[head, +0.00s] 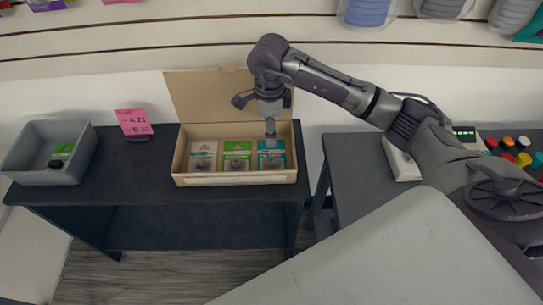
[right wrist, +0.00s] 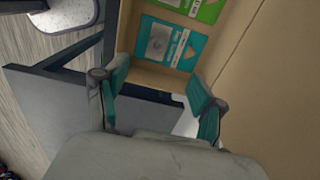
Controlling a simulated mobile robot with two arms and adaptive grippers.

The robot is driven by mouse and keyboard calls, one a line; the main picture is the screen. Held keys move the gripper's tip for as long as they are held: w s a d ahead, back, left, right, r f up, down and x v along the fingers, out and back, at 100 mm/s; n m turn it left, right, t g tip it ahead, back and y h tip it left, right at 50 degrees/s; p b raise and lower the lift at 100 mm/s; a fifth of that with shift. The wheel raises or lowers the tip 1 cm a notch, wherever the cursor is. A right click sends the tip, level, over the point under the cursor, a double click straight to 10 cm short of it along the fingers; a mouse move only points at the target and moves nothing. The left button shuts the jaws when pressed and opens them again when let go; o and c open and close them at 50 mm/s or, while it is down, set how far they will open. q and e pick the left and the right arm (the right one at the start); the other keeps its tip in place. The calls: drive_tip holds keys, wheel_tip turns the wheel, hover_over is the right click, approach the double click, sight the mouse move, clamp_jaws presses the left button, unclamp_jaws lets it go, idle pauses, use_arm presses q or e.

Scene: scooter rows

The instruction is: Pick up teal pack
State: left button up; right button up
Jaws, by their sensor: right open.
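The teal pack (head: 277,162) stands at the right end of an open cardboard box (head: 236,180) on a dark table. Beside it in the box are a green pack (head: 238,163) and a grey-white pack (head: 203,163). My right gripper (head: 270,138) is above the teal pack and hides part of it. In the right wrist view, its teal-padded fingers (right wrist: 160,92) are spread with nothing between them. The teal pack (right wrist: 172,44) shows just beyond the fingers, apart from them, with the green pack (right wrist: 203,8) at the top edge. My left gripper is not in view.
A grey bin (head: 52,178) with a green pack inside stands at the table's left. A pink sign (head: 134,122) is behind. The box's raised lid (head: 200,98) stands behind the packs. A second table (head: 350,170) with a device and colored round items is at right.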

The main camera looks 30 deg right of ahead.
sight(271, 158)
wheel_tip(271, 158, down, 8)
drive_tip(key=shift+s+a+r+p, duration=0.1)
drive_tip(key=shift+p, duration=0.35)
wheel_tip(271, 158, down, 4)
drive_tip(key=shift+f+p, duration=0.1)
drive_tip(key=shift+p, duration=0.6)
drive_tip(key=shift+f, duration=0.5)
drive_tip(key=c, duration=1.3)
drive_tip(key=shift+o, duration=0.2)
wheel_tip(271, 158, up, 10)
drive_tip(key=shift+r+b, duration=0.1)
drive_tip(key=shift+b, duration=0.65)
